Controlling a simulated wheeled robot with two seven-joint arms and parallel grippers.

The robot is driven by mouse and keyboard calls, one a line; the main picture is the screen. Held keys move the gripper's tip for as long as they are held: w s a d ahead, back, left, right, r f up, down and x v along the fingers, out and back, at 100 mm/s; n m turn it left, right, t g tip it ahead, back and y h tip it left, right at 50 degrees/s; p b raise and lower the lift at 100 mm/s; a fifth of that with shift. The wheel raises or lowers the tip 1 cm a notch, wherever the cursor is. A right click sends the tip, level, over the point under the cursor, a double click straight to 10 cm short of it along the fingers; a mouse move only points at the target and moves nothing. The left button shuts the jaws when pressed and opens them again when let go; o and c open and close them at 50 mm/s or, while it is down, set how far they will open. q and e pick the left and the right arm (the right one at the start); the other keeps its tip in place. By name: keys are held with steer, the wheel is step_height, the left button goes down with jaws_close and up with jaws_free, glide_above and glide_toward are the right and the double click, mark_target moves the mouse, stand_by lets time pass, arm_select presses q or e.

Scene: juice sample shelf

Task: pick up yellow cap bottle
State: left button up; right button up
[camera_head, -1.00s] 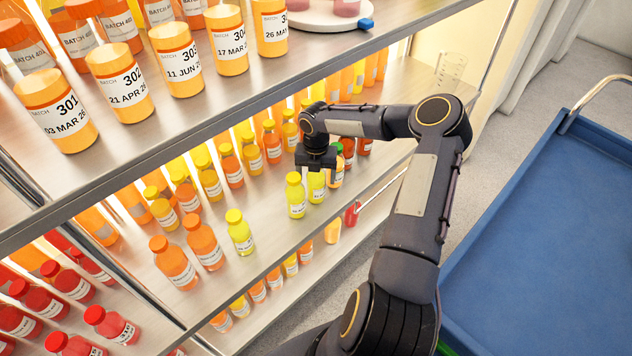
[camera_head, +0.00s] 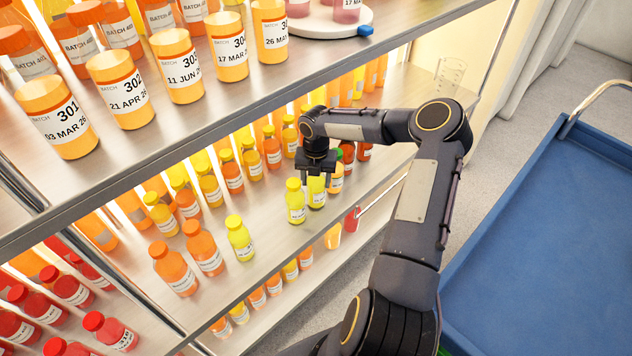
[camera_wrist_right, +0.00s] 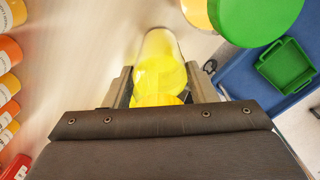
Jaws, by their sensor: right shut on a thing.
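My right gripper (camera_head: 317,172) is over the yellow-cap bottle (camera_head: 317,194) on the middle shelf board (camera_head: 275,226). In the right wrist view the gripper (camera_wrist_right: 158,88) is shut on this bottle (camera_wrist_right: 158,72), with a finger on each side of it. The bottle looks upright and at shelf level; I cannot tell whether it touches the board. Its cap is mostly hidden by the gripper in the head view. My left gripper is not in view.
Another yellow bottle (camera_head: 296,203) stands close on the left. A green-cap bottle (camera_head: 336,177) stands close on the right, its cap large in the wrist view (camera_wrist_right: 256,16). A blue cart (camera_head: 550,230) stands right.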

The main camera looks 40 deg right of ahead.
steer(key=s+d+r+p, duration=0.1)
steer(key=s+r+p, duration=0.4)
steer(key=s+r, duration=0.9)
step_height(320, 180, up, 2)
steer(key=shift+r, duration=0.25)
steer(key=shift+d, duration=0.1)
